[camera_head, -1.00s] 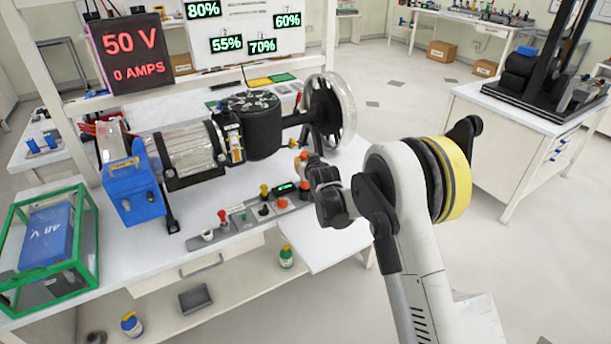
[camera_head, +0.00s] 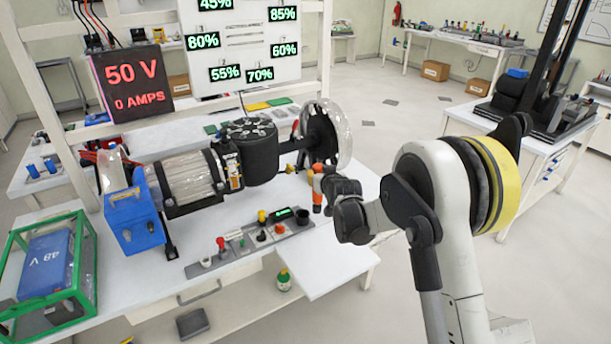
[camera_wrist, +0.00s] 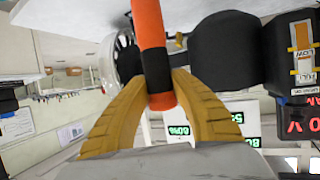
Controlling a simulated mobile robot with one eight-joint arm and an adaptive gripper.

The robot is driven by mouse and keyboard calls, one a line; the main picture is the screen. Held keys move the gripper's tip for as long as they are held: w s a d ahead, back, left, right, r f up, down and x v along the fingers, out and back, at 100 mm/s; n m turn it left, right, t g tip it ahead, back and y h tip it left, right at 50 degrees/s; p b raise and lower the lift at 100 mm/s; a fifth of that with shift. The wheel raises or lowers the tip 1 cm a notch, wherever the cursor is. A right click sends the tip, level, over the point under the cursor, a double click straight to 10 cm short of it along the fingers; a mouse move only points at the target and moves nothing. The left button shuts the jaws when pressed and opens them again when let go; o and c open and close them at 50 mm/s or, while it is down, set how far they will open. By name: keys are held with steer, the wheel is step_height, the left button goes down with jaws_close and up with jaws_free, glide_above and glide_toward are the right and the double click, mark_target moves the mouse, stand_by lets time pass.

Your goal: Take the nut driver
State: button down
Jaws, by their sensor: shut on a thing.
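The nut driver's orange-and-black handle (camera_wrist: 153,50) is between the two yellow fingers of my gripper (camera_wrist: 160,88) in the wrist view. The fingers are shut on it from both sides. In the head view the handle shows as a small orange piece (camera_head: 317,192) at the end of my dark wrist, above the right end of the tool holder (camera_head: 250,241). A dark round socket (camera_head: 302,216) there looks empty. The nut driver's far end cannot be made out.
The motor rig with its black drum (camera_head: 251,150) and clear-rimmed wheel (camera_head: 328,135) is just behind the handle. A blue box (camera_head: 131,215) and a green-framed battery case (camera_head: 45,262) stand left. The bench's front right corner (camera_head: 325,265) is clear.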

steer(key=s+d+r+p, duration=0.2)
steer(key=d+r+p, duration=0.2)
steer(key=r, duration=0.5)
steer(key=shift+s+d+r+p, duration=0.15)
steer(key=shift+d+r+p, duration=0.2)
steer(key=shift+d, duration=0.4)
